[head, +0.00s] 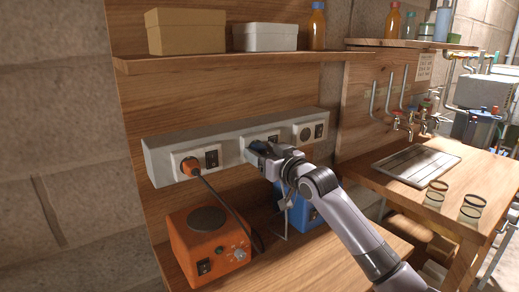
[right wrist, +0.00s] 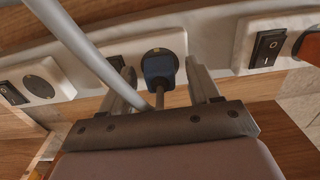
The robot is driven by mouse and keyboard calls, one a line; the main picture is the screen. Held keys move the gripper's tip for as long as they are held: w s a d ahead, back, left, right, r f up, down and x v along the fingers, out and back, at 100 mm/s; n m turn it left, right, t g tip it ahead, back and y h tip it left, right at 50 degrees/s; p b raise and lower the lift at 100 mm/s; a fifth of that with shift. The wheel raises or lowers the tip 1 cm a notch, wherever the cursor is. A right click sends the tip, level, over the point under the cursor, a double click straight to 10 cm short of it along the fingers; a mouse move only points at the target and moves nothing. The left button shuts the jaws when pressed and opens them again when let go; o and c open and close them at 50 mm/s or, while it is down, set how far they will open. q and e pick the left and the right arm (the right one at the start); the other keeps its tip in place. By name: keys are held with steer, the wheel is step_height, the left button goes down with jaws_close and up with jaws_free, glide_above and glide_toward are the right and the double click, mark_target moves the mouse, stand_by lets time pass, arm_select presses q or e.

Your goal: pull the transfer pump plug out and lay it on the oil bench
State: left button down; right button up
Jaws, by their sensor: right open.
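A blue plug (right wrist: 160,68) sits in the middle socket of a grey wall strip (head: 225,140), with its cord running back toward my wrist. My right gripper (head: 259,150) is at that socket in the head view. In the right wrist view its two fingers (right wrist: 162,78) stand open on either side of the plug, with visible gaps. In the head view the gripper mostly hides the plug. A wooden bench top (head: 345,245) lies below the strip; a blue device (head: 302,213) stands on it, partly behind my right arm. My left gripper is not in view.
An orange plug (head: 190,166) fills the left socket, its dark cord hanging by an orange heater-like device (head: 207,245). The right socket (head: 305,133) is empty. A shelf (head: 215,62) with boxes is above. Another bench (head: 465,185) with glasses stands right. The bench's front right is clear.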

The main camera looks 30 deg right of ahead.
mark_target(263, 153)
jaws_close()
steer(key=shift+s+d+p, duration=0.2)
steer(key=shift+s+p, duration=0.65)
steer(key=shift+s, duration=0.65)
steer(key=shift+s+d+p, duration=0.2)
steer(key=shift+s+p, duration=0.65)
steer(key=shift+s, duration=0.6)
steer(key=s+a+f+h, duration=0.1)
steer(key=s+a+f, duration=0.4)
steer(key=s, duration=0.4)
steer(key=s+a+f+m+h, duration=0.1)
steer(key=s+a+f, duration=0.4)
steer(key=s, duration=0.4)
steer(key=shift+s+a+f+m+h, duration=0.2)
steer(key=shift+a+f+m+h, duration=0.1)
steer(key=shift+f, duration=0.25)
